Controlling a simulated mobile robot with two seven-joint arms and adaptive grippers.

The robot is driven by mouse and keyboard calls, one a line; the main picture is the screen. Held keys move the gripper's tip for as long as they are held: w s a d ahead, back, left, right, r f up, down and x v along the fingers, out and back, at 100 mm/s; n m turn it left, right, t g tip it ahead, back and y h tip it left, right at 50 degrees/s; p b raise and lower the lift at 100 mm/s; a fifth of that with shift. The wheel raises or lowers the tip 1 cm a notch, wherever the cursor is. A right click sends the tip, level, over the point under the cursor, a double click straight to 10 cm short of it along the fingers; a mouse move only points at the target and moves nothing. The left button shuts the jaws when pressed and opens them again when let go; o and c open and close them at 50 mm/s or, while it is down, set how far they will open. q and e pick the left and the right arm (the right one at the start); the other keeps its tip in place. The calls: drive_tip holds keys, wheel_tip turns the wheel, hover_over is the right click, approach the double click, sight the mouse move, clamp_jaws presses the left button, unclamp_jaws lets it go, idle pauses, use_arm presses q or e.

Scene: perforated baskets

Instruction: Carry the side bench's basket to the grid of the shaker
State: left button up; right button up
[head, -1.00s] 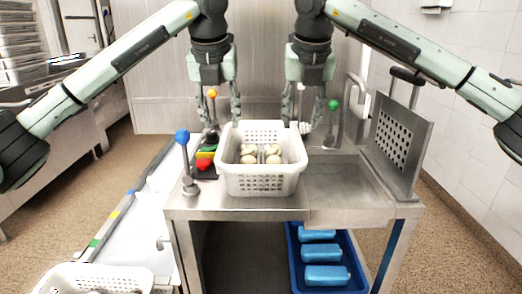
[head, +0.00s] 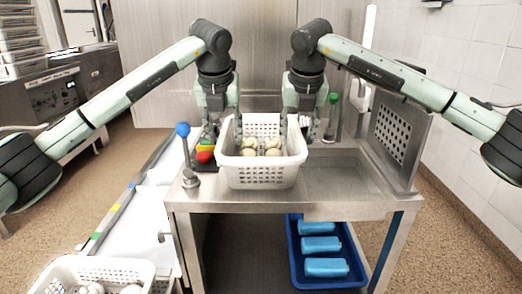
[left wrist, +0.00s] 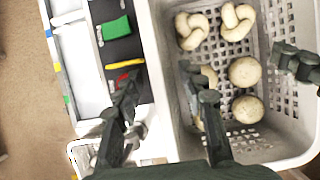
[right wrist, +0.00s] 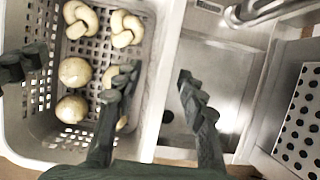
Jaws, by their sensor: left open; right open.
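A white perforated basket (head: 262,178) with several pale rolls or knots of dough (head: 261,146) stands upright on a steel bench. My left gripper (head: 221,128) is open at its left wall; in the left wrist view one finger is outside the wall and one inside. My right gripper (head: 303,128) is open at the right wall; in the right wrist view that wall (right wrist: 163,60) lies between its fingers. A perforated steel plate (head: 390,135) stands upright at the bench's right; I cannot tell whether it is the shaker's grid.
A second white basket (head: 62,282) with pale pieces sits at the lower left. A blue-knobbed lever (head: 184,150) stands left of the bench basket, near coloured pieces (head: 205,150). A blue crate (head: 294,262) with blue packs is below. The bench's right side (head: 345,175) is clear.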

use_arm(q)
clamp_jaws()
use_arm(e)
clamp_jaws()
